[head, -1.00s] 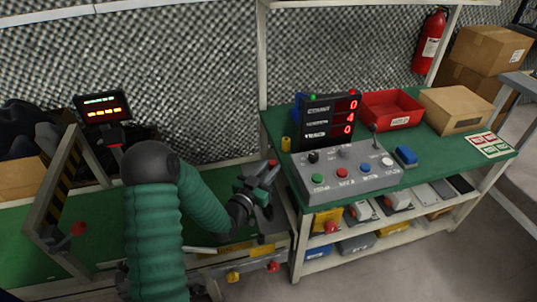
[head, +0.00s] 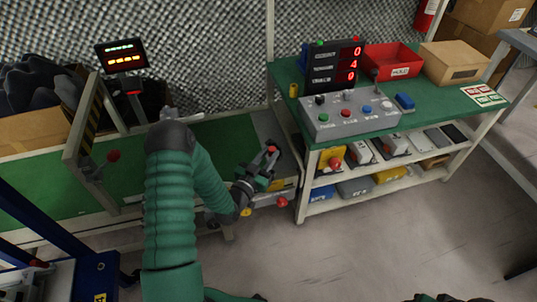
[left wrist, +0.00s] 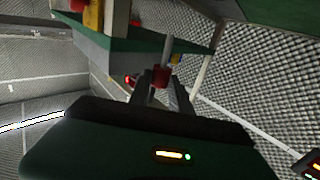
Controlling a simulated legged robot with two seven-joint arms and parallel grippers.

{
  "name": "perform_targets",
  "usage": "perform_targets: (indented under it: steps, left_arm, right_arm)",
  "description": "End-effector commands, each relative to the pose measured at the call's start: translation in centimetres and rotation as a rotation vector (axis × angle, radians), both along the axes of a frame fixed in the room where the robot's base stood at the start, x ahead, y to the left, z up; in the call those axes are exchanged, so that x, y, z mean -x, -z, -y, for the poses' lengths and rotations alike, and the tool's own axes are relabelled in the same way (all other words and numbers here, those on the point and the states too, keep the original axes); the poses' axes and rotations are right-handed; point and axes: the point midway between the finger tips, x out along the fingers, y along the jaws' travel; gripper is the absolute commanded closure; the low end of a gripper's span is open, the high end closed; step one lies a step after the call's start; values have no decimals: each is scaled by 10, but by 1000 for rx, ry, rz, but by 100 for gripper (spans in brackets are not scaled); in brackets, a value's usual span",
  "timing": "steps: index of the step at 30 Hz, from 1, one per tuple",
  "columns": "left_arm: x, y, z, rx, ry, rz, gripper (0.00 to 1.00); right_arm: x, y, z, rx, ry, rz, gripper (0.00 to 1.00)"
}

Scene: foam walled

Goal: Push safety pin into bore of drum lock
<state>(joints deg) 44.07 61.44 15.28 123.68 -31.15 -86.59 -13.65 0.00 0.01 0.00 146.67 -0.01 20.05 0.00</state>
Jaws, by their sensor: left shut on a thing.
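My left gripper (head: 265,163) is shut over the right end of the green conveyor, close to the workbench's left legs. In the left wrist view, its fingers (left wrist: 160,88) hold a small pin with a red collar or head (left wrist: 161,76) and a grey rod (left wrist: 168,48) pointing away. In the head view only a small red spot of the pin (head: 271,149) shows at the fingertips. I cannot pick out the drum lock or its bore for certain. Red and yellow knobs (head: 282,202) sit low at the conveyor's end. My right gripper does not show.
The green conveyor (head: 45,178) runs left under a striped gate (head: 82,135). A workbench at the right holds a grey button box (head: 350,115), a display (head: 333,66), a red bin (head: 394,58) and a carton (head: 454,60). The floor (head: 400,235) in front is clear.

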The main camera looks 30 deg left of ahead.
Motion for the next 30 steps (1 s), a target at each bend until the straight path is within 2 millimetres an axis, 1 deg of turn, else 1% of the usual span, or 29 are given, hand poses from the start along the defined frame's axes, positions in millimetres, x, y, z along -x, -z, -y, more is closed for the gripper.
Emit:
perform_targets:
  steps: [1,6,9,12,30]
  left_arm:
    - [0,10,0,0,0,0,100]
    - [0,31,0,0,0,0,100]
    - [0,41,0,0,1,0,100]
    - [0,47,0,0,1,0,100]
    - [0,47,0,0,1,0,100]
  right_arm:
    - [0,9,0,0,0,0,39]
    - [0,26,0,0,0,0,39]
    - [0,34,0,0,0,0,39]
    - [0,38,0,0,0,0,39]
    - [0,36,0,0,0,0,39]
